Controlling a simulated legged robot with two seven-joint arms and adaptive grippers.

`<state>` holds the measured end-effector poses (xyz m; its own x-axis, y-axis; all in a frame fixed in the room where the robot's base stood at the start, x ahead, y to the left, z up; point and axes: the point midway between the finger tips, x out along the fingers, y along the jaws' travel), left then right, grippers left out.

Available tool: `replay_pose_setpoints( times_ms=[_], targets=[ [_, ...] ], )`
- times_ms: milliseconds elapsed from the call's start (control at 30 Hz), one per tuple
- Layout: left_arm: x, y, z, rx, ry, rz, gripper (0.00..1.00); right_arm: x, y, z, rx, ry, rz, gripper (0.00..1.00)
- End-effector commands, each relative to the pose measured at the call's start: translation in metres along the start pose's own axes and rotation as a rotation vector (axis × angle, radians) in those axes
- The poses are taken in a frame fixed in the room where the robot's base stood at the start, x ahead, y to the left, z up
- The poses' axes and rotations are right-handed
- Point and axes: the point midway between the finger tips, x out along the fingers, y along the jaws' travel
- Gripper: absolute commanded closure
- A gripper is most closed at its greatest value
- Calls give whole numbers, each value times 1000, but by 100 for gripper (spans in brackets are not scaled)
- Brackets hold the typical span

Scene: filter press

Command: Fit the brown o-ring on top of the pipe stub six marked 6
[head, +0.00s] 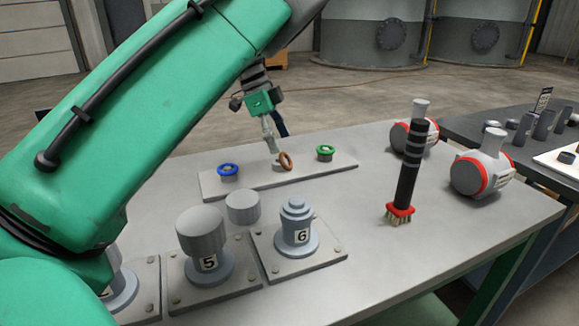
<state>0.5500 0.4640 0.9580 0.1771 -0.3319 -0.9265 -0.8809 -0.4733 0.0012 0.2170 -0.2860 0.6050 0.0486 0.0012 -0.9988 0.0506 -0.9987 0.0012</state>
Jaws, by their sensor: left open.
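The brown o-ring (286,160) stands tilted at the middle of a flat light strip (255,184) on the table, between a blue ring on a holder and a green one. My left gripper (274,146) reaches down just beside it at its upper left and is open. Whether a finger touches the o-ring is too small to tell. Pipe stub six (296,222) stands upright on a square bolted plate nearer to me, with a "6" label on its front and a stepped, bare top. My right gripper is not in view.
The blue ring (228,170) and green ring (325,153) flank the o-ring. Stub five (203,238), with a grey cap, and a loose grey cylinder (243,207) stand left of stub six. A black-handled brush (405,185) stands right.

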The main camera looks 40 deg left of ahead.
Motion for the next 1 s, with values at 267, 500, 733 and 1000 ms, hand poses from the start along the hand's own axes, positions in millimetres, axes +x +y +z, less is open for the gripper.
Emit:
replay_pose_setpoints(
  times_ms=[267, 500, 733, 1000],
  targets=[
    [18, 0, 1, -1, 0, -2, 31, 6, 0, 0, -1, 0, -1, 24],
    [54, 2, 0, 1, -3, -2, 31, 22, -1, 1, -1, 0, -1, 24],
    [63, 0, 3, -1, 0, -3, 31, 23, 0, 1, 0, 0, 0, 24],
    [62, 0, 3, -1, 0, -3, 71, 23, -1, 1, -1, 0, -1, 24]
  ],
)
